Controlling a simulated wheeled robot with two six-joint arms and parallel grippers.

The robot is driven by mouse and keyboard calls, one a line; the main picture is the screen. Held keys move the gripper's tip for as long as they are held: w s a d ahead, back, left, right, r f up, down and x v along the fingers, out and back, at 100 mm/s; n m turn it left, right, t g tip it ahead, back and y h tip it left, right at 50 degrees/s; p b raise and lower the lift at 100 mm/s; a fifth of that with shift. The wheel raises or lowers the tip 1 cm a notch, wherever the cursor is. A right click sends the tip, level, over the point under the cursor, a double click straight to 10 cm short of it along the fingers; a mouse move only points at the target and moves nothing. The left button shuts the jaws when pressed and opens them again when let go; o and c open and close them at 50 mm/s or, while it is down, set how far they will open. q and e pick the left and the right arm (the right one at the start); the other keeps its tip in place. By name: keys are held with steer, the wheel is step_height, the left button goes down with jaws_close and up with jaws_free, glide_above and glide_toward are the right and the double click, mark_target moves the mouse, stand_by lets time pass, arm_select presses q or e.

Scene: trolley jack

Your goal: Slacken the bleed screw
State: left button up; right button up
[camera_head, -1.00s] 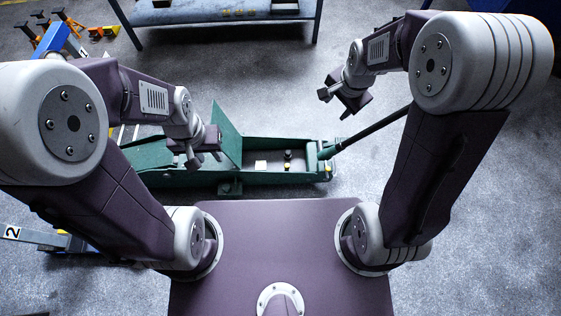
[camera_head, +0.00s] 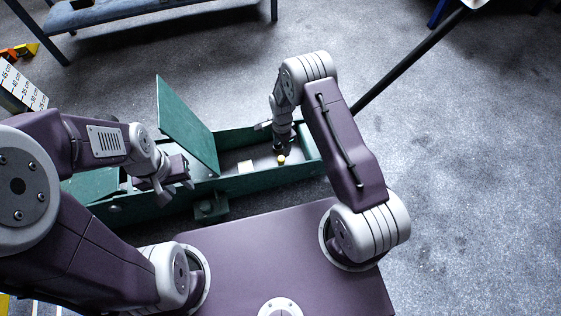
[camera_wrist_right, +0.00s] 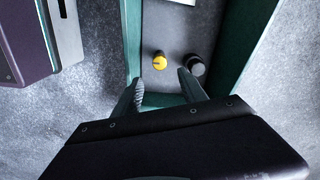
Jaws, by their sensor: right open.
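The bleed screw appears to be the small yellow slotted knob (camera_wrist_right: 160,61) on the grey floor inside the jack's green frame. The same yellow knob shows in the head view (camera_head: 281,160), near the right end of the green trolley jack (camera_head: 262,183). My right gripper (camera_wrist_right: 163,86) is open, with its fingers just short of the knob in the wrist view and nothing between them. In the head view my right gripper (camera_head: 283,146) points down into the frame. My left gripper (camera_head: 175,188) is open and empty over the left part of the jack.
A black knob (camera_wrist_right: 196,65) sits close to the right finger, beside the yellow one. A green plate (camera_head: 187,125) stands up from the jack. The long black handle (camera_head: 410,62) slants to the upper right. A workbench (camera_head: 130,12) is behind; the floor at right is clear.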

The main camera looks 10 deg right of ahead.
mark_target(282, 158)
step_height(282, 158, down, 9)
steer(key=b, duration=0.6)
steer(key=shift+r, duration=0.1)
jaws_close()
